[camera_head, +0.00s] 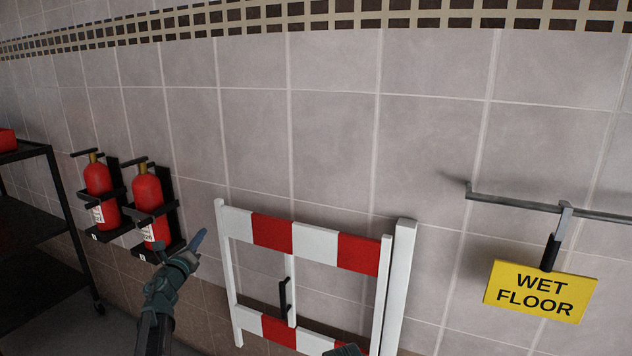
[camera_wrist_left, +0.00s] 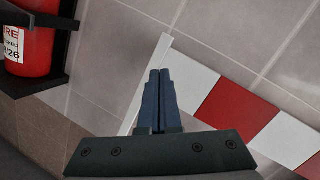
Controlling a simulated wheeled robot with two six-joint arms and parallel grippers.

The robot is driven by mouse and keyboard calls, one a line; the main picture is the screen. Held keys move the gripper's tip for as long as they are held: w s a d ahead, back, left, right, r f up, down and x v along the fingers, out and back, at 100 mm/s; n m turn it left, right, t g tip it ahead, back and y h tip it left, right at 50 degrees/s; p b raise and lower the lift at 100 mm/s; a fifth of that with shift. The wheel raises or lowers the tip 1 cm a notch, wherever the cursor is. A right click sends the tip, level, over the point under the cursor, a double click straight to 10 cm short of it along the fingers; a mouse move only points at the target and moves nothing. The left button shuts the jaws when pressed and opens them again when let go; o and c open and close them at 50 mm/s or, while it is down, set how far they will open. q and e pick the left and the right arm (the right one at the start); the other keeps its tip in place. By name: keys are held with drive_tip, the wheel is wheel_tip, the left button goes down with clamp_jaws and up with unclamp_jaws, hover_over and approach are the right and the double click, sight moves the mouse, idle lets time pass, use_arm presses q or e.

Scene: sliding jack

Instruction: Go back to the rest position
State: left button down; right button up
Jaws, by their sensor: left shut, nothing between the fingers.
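My left gripper (camera_head: 199,241) is raised in the lower left of the head view, in front of the wall between the fire extinguishers and the red-and-white barrier. In the left wrist view its two dark blue fingers (camera_wrist_left: 160,88) are together with nothing between them. A dark part at the bottom edge of the head view, in front of the barrier, may be my right arm; its fingers cannot be made out. The yellow "WET FLOOR" sign (camera_head: 541,291) hangs by a black handle from a grey rail (camera_head: 540,205) at the right.
The red-and-white barrier (camera_head: 316,243) with a black handle (camera_head: 284,296) stands against the tiled wall. Two red fire extinguishers (camera_head: 99,193) sit in black wall brackets at the left. A black shelf cart (camera_head: 48,190) is at the far left.

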use_arm(q)
drive_tip(key=s+d+r+n+g+y+p, duration=0.15)
drive_tip(key=d+r+n+y+p, duration=0.3)
drive_tip(key=n, duration=0.45)
drive_tip(key=s+d+f+n+g+p, duration=0.2)
drive_tip(key=s+d+n+g+p, duration=0.2)
drive_tip(key=s, duration=0.8)
drive_tip(key=s+d+f+n+g+h+p, duration=0.1)
drive_tip(key=s+d+f+n+g+p, duration=0.2)
drive_tip(key=s+d, duration=1)
drive_tip(key=s+d+f+n+g+p, duration=0.3)
drive_tip(key=s+d+n+g+p, duration=0.4)
drive_tip(key=s+d+n+g, duration=0.2)
drive_tip(key=s+n+g, duration=0.2)
drive_tip(key=s, duration=0.1)
drive_tip(key=shift+s+h, duration=0.2)
drive_tip(key=shift+h, duration=0.15)
use_arm(e)
wheel_tip(320, 180, up, 21)
use_arm(q)
drive_tip(key=shift+f, duration=0.1)
